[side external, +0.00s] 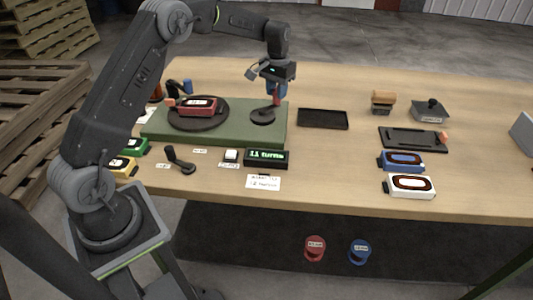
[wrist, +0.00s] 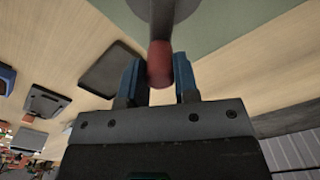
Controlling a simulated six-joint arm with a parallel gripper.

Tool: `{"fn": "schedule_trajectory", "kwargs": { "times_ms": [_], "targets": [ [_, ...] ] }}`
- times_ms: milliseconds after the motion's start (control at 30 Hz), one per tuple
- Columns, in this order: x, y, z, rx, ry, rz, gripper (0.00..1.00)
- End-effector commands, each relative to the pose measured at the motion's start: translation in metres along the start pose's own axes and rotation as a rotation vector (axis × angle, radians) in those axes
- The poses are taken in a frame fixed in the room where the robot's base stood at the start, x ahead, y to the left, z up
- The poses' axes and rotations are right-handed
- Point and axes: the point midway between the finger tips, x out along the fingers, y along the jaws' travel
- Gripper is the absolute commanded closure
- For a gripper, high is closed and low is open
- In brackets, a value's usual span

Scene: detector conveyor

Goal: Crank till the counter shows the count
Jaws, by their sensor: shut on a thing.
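A green base (side external: 215,132) on the bench carries a dark turntable with a red device (side external: 198,106) on it. A small dark crank disc (side external: 262,117) sits at the base's right end, with a red crank handle (side external: 276,97) standing up from it. My gripper (side external: 276,86) points down and is shut on the handle. In the wrist view the handle (wrist: 160,64) lies between the blue fingers of my gripper (wrist: 158,80). The counter (side external: 266,158) in front of the base shows what reads as "11 turns" in green. A card (side external: 263,182) below it has print too small to read surely.
An empty black tray (side external: 322,119) lies right of the base. Farther right are a black fixture (side external: 412,139), a blue device (side external: 401,161) and a white device (side external: 409,186). A black lever (side external: 180,163) and a white button (side external: 231,156) stand in front of the base.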

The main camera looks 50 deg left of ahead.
Motion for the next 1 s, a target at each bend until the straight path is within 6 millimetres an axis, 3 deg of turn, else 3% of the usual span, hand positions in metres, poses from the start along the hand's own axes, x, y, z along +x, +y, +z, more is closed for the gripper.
{"fn": "schedule_trajectory", "kwargs": {
  "times_ms": [600, 1000],
  "targets": [
    [0.001, 0.033, 0.024, 0.0, -0.001, -0.001, 0.87],
    [0.001, 0.034, 0.025, -0.002, 0.004, -0.002, 0.87]
  ]
}}
